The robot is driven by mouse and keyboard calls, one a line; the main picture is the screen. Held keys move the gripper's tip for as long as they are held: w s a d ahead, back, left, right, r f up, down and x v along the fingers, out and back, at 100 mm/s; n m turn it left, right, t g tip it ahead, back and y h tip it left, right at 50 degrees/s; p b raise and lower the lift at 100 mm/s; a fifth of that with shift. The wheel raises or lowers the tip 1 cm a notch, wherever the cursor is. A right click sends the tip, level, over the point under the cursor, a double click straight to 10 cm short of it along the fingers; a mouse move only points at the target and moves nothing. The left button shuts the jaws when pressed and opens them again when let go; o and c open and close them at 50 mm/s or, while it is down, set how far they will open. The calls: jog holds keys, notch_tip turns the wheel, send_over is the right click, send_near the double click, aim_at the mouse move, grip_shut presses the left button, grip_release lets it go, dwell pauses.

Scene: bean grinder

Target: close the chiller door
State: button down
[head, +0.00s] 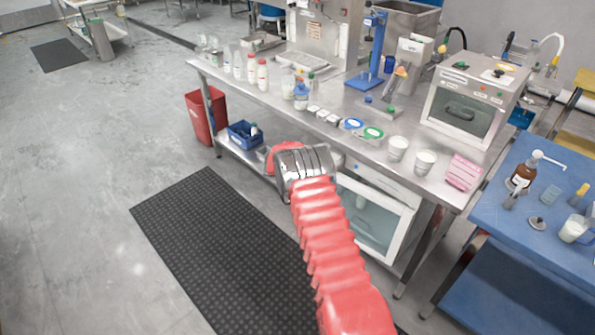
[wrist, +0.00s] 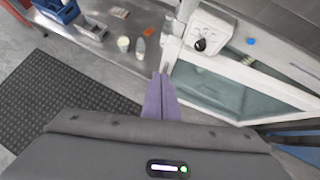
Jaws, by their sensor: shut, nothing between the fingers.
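The chiller is under the steel table, below its right half. Its door (head: 372,222) has a white frame and a greenish glass pane. In the wrist view the door (wrist: 235,72) fills the right side, its upper frame rail running down to the right. The door seems to stand a little out from the body, but I cannot tell how far. My gripper's purple fingers (wrist: 160,80) are shut together and empty, beside the left end of the door frame. I cannot tell whether they touch it. In the head view my arm hides the fingers and the door's left edge.
The steel table (head: 330,132) carries bottles, cups and an oven (head: 465,105) above. A lower shelf (wrist: 118,48) with a blue bin (wrist: 58,10) and small items lies left of the door. A blue table (head: 500,215) stands right. A black mat (head: 215,245) covers clear floor in front.

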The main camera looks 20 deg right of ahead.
jog(key=shift+s+a+r, duration=0.1)
jog(key=shift+a+r, duration=0.1)
